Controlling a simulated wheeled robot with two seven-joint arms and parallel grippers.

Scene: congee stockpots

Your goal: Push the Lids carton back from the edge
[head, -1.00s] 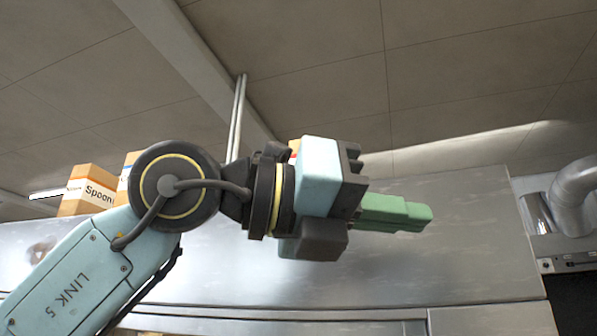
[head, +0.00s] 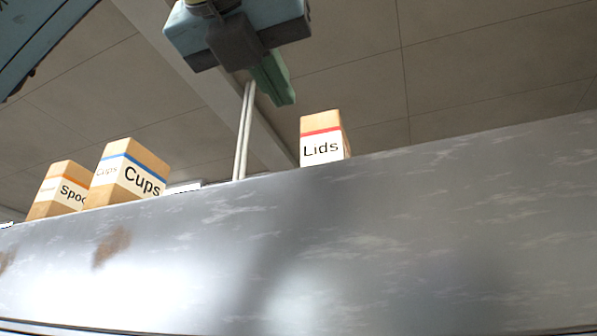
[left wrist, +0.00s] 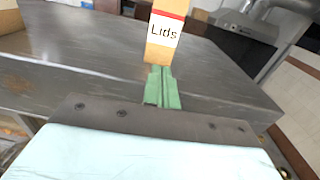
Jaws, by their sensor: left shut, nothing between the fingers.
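The Lids carton (head: 322,151), a tan box with a white label and red stripe, stands upright at the edge of a high steel top (head: 400,210). It also shows in the left wrist view (left wrist: 163,40), just beyond my fingertips. My left gripper (head: 284,98) has its green fingers shut and empty. In the head view it hangs above and left of the carton, with a gap in the picture. In the left wrist view the fingers (left wrist: 161,84) point at the carton's base; I cannot tell whether they touch it. My right gripper is not in view.
A Cups carton (head: 127,172) and a spoon carton (head: 60,190) stand along the same edge to the left. A pair of thin pipes (head: 243,130) rises behind. In the left wrist view, the steel top (left wrist: 85,40) has bare room beside the Lids carton.

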